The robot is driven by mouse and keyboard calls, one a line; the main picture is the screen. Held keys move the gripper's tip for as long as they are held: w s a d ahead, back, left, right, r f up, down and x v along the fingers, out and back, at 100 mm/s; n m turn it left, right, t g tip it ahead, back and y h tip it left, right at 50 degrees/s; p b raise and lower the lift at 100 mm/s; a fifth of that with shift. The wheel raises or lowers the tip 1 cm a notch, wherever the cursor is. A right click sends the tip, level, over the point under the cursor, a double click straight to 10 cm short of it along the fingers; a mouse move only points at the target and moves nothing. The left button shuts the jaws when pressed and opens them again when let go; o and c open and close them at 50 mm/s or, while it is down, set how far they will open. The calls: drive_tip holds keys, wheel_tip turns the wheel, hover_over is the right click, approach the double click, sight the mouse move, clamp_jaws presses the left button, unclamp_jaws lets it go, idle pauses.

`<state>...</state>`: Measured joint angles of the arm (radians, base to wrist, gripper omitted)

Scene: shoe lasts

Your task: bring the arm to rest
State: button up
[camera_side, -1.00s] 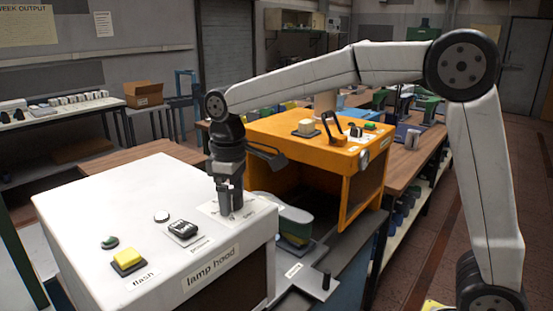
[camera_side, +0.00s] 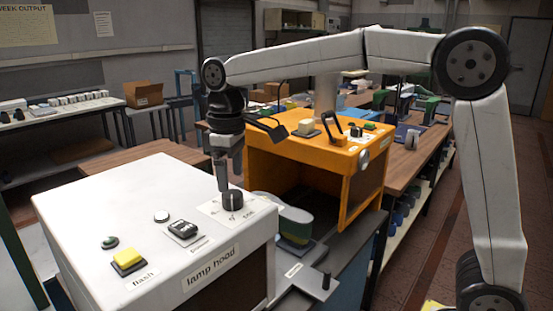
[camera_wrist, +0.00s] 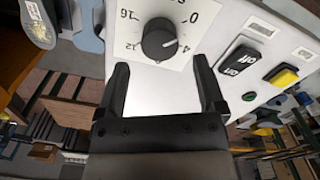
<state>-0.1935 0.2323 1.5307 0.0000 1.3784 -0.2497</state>
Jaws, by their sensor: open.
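My gripper (camera_side: 229,170) is above the white lamp hood box (camera_side: 80,205), over its back right part. It is empty, with its two fingers apart in the wrist view (camera_wrist: 163,90). A black dial knob (camera_side: 232,200) on a white scale plate sits on the box top just below the fingers. The knob also shows in the wrist view (camera_wrist: 159,40), ahead of the fingertips and clear of them. My arm reaches over from the right, its upper links raised.
The box top also carries a yellow flash button (camera_side: 128,258), a black rocker switch (camera_side: 183,229) and a small green lamp (camera_side: 110,242). An orange box (camera_side: 270,160) stands behind to the right.

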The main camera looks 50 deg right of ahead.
drive_tip(key=shift+s, duration=0.15)
drive_tip(key=shift+s+f+m, duration=0.25)
drive_tip(key=shift+s+m, duration=0.05)
drive_tip(key=shift+s, duration=0.25)
drive_tip(key=s+f+m, duration=0.1)
drive_tip(key=s, duration=0.1)
drive_tip(key=s+f+m+t, duration=0.1)
drive_tip(key=s+f, duration=0.1)
drive_tip(key=s, duration=0.1)
drive_tip(key=s+f+m+t, duration=0.1)
drive_tip(key=s+f+m, duration=0.1)
drive_tip(key=s, duration=0.1)
drive_tip(key=shift+s+d, duration=0.1)
drive_tip(key=shift+d, duration=0.25)
drive_tip(key=s+d+f, duration=0.3)
drive_tip(key=d+f, duration=0.1)
drive_tip(key=f, duration=0.4)
drive_tip(key=s+d+f, duration=0.2)
drive_tip(key=d+f, duration=0.1)
drive_tip(key=f, duration=0.5)
drive_tip(key=shift+s+d+t, duration=0.3)
drive_tip(key=shift+s+d, duration=0.1)
